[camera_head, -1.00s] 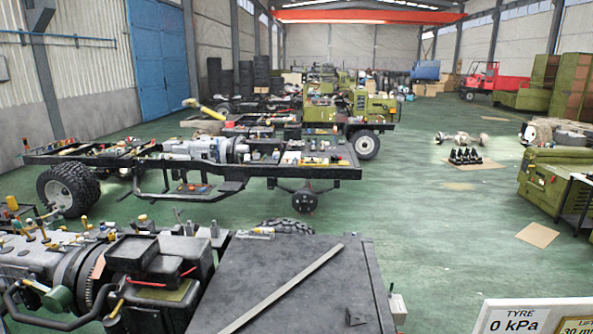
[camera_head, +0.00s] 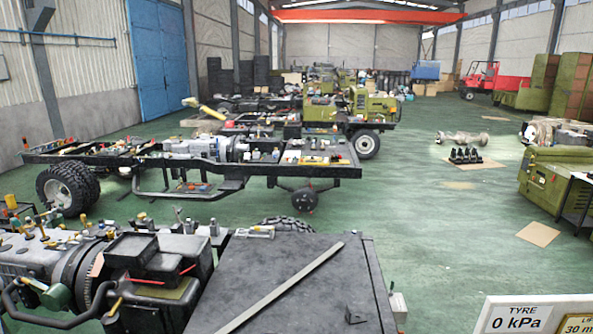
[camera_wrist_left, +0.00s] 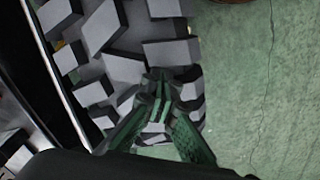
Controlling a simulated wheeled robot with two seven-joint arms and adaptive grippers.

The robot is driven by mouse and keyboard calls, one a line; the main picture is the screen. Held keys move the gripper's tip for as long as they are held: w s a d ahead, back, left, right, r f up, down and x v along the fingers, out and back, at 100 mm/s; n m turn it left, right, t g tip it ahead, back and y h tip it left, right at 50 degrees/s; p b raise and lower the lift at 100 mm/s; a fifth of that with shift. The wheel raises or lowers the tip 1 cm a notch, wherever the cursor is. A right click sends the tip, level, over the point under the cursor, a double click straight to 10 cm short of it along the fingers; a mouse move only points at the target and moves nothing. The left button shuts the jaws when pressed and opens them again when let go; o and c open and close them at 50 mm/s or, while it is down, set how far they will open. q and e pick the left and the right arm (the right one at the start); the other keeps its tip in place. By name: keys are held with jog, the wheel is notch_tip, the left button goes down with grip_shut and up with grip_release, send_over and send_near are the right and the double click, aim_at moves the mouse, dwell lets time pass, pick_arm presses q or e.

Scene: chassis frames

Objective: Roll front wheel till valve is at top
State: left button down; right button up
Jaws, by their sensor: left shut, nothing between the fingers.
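A tyre with chunky tread (camera_wrist_left: 125,68) fills the upper left of the left wrist view. My left gripper (camera_wrist_left: 165,82) is shut and empty, with its green fingertips over the tread near the tyre's right edge. I cannot tell whether the fingertips touch the rubber. In the head view only the top of a knobbly tyre (camera_head: 288,224) shows behind a flat dark panel (camera_head: 285,280); the rest of that tyre is hidden. No valve is visible in either view. Neither gripper shows in the head view.
A sign (camera_head: 530,315) at the lower right reads "TYRE 0 kPa", with a partly cut-off "LIFT 30 m". An engine (camera_head: 150,265) stands at the lower left. Another chassis (camera_head: 200,165) stands beyond. Green floor (camera_head: 430,240) is clear to the right of the panel.

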pick_arm(q)
jog(key=shift+d, duration=0.1)
jog(key=shift+d, duration=0.35)
jog(key=shift+d, duration=0.1)
jog(key=shift+s+d+f+b, duration=0.15)
jog(key=shift+d+b, duration=0.25)
jog(key=shift+b, duration=0.05)
dwell(0.5)
jog(key=shift+d, duration=0.1)
jog(key=shift+d, duration=0.3)
